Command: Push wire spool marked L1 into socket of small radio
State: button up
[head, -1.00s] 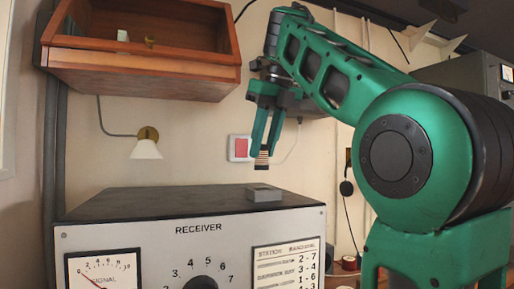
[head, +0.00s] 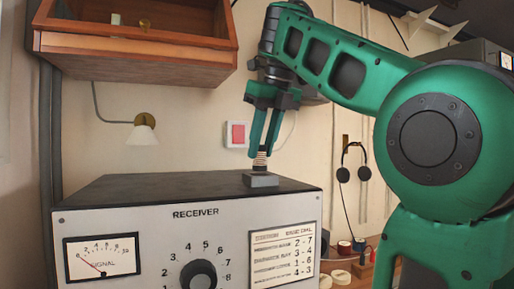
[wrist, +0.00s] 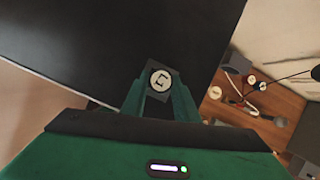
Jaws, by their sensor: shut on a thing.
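The wire spool (head: 260,161), copper-banded, stands upright between my fingertips, and its round pale top with a dark mark, apparently L1, shows in the wrist view (wrist: 160,80). My gripper (head: 262,151) points down and is shut on the spool. A small grey block (head: 261,181), apparently the socket, sits on top of the grey radio (head: 135,235) labelled RECEIVER, near its right end. The spool's lower end is at the block's top. I cannot tell whether it is inside the hole, which is hidden beneath it.
A wooden shelf (head: 130,64) hangs at upper left, with a wall lamp (head: 143,132) below. Headphones (head: 353,165) hang on the wall at right. Several spools and small parts lie on a wooden bench (wrist: 285,102) right of the radio. The radio's top is otherwise clear.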

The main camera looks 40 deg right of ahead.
jog(key=shift+f, duration=1.5)
dwell(4.7)
jog(key=o, duration=1.1)
jog(key=shift+o, duration=0.2)
jog(key=shift+r, duration=0.1)
jog(key=v, duration=1)
jog(key=shift+r, duration=0.25)
